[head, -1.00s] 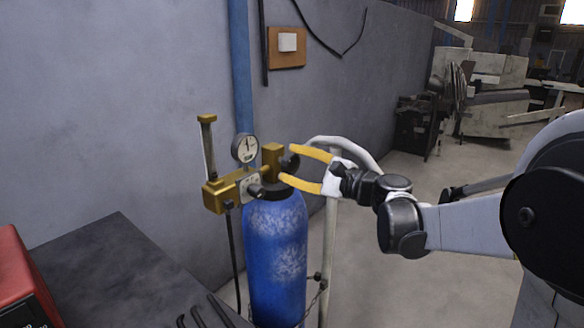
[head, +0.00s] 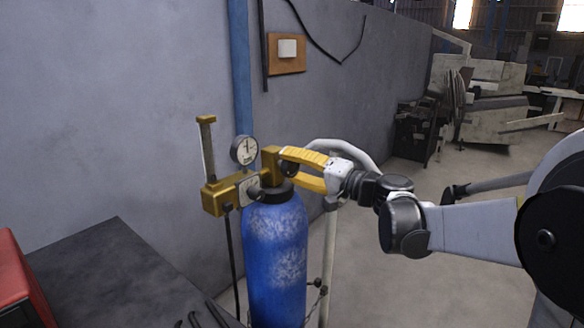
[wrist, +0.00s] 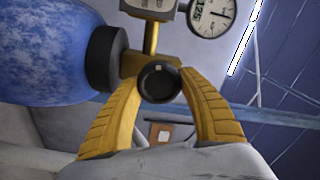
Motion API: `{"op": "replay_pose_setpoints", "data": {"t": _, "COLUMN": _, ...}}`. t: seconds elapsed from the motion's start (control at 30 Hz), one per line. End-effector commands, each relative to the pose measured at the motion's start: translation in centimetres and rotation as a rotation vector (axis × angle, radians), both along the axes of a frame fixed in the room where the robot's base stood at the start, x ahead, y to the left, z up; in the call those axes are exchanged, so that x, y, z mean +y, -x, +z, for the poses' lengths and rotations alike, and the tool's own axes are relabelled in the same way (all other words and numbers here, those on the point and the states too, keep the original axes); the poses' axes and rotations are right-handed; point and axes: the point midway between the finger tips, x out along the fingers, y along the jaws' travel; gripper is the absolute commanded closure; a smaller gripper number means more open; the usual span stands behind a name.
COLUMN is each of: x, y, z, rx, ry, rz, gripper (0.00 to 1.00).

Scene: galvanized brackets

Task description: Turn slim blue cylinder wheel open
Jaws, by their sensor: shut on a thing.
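The slim blue cylinder (head: 277,255) stands upright by the wall, with a brass valve and regulator (head: 232,190) and a round gauge (head: 243,150) on top. In the wrist view, the cylinder (wrist: 50,55) lies across the left side of the picture. Its small dark round wheel (wrist: 159,82) sits between the tips of my yellow fingers. My gripper (head: 290,168) reaches in from the right and is shut on the wheel. In the head view, the fingers mostly hide the wheel.
A dark bench top (head: 120,275) with a red box (head: 20,285) stands at the front left. A pale bent-tube frame (head: 331,250) stands just right of the cylinder, behind my gripper. The grey wall (head: 130,90) is close behind. Open floor lies to the right.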

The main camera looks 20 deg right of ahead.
Motion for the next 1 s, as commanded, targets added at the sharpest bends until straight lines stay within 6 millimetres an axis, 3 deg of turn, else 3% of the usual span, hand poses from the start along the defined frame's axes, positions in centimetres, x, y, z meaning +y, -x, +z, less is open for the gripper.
{"op": "replay_pose_setpoints", "data": {"t": 0.43, "x": 0.04, "y": -0.02, "z": 0.22, "rx": -0.158, "ry": 0.214, "rz": -0.001, "gripper": 0.82}}
{"op": "replay_pose_setpoints", "data": {"t": 1.0, "x": 0.04, "y": -0.02, "z": 0.26, "rx": -0.193, "ry": 0.261, "rz": -0.001, "gripper": 0.82}}
